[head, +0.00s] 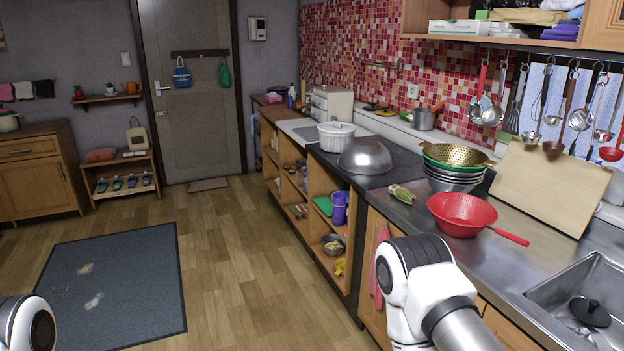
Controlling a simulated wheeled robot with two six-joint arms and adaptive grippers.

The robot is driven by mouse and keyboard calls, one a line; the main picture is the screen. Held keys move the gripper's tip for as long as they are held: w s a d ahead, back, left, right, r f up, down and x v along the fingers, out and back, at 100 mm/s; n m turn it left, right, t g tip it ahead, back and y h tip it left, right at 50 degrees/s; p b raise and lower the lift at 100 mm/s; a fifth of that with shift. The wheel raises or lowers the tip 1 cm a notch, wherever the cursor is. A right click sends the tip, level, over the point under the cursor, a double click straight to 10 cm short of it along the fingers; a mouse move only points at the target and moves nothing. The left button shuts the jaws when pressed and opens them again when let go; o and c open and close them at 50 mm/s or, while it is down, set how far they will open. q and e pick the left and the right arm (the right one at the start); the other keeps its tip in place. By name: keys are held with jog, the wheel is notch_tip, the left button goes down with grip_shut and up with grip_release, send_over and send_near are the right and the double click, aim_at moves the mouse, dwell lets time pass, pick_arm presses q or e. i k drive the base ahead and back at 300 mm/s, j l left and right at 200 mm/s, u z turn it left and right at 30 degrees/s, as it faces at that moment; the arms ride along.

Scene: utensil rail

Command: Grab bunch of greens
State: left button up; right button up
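A small pale green bunch (402,194), which looks like the greens, lies on the steel counter (385,210) near its front edge. It sits to the left of a red strainer and in front of a stack of bowls, with nothing covering it. My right arm shows in the lower middle, below and in front of the counter edge, but its gripper is not visible. Only a rounded part of my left arm shows in the bottom left corner, and its gripper is out of view.
A red strainer (464,213) has its handle pointing right. Stacked bowls and colanders (455,172) stand behind, and an upturned metal bowl (365,156) is farther left. A cutting board (551,186) leans at the back. The sink (590,290) is at right. The wooden floor (235,260) left is open.

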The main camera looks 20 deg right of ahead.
aim_at(404, 194)
jog(key=i+j+z, duration=0.1)
jog(key=i+z, duration=0.3)
jog(key=i+j+z, duration=0.25)
jog(key=i+z, duration=0.15)
jog(key=i, duration=0.15)
jog(key=i+j+z, duration=0.8)
jog(key=j, duration=0.1)
